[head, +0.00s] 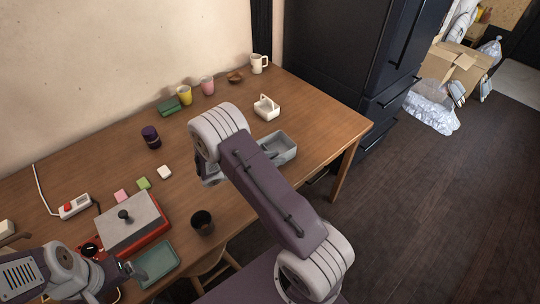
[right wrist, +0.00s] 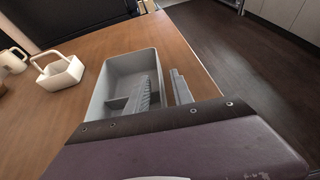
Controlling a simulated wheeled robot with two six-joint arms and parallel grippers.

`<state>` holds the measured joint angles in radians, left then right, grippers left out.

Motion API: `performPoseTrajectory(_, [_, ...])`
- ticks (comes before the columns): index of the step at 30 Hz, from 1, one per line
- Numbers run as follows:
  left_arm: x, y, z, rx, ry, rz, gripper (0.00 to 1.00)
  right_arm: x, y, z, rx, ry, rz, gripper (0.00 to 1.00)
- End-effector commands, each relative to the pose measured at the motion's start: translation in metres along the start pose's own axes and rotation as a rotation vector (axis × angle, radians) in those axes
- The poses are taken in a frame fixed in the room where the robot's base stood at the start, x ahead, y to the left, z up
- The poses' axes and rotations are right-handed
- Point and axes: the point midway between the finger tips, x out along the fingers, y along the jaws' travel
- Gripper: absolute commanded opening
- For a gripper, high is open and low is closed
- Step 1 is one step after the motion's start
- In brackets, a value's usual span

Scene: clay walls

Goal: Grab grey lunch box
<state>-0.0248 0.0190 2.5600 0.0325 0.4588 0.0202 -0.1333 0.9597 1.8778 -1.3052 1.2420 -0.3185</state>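The grey lunch box (head: 286,143) is an open, rectangular tray near the right end of the wooden table, partly hidden by my right arm in the head view. In the right wrist view the box (right wrist: 124,70) shows an inner divider. My right gripper (right wrist: 165,66) is open there, with one finger over the inside of the box and the other beyond its right wall. I cannot tell whether the fingers touch it. My left gripper (head: 130,268) is low at the left, beside a green tray; its fingers are too small to judge.
A white basket with a handle (head: 267,107) stands just behind the box. A dark cup (head: 202,222), a red-based box with a grey lid (head: 133,224) and a green tray (head: 157,263) stand left. The table's right edge is close to the box.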

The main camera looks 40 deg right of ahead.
Motion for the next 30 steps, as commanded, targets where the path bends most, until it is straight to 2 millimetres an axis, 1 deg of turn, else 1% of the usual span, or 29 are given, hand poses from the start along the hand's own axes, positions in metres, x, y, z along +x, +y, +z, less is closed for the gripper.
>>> performPoseTrajectory(5, [-0.0001,0.0000,0.0000,0.000,0.000,0.000,0.87,0.0004,0.0001,0.0001,0.000,0.000,0.001,0.28])
performPoseTrajectory(8, [-0.0001,0.0000,0.0000,0.000,0.000,0.000,0.87,0.0002,0.0001,0.0001,0.000,0.000,0.001,0.03])
performPoseTrajectory(9, [-0.0001,0.0000,0.0000,0.000,0.000,0.000,0.87,0.0002,0.0001,0.0001,0.000,0.000,0.001,0.00])
performPoseTrajectory(30, [-0.0001,0.0000,0.0000,0.000,0.000,0.000,0.87,0.0001,0.0000,-0.0004,0.000,0.001,0.000,0.00])
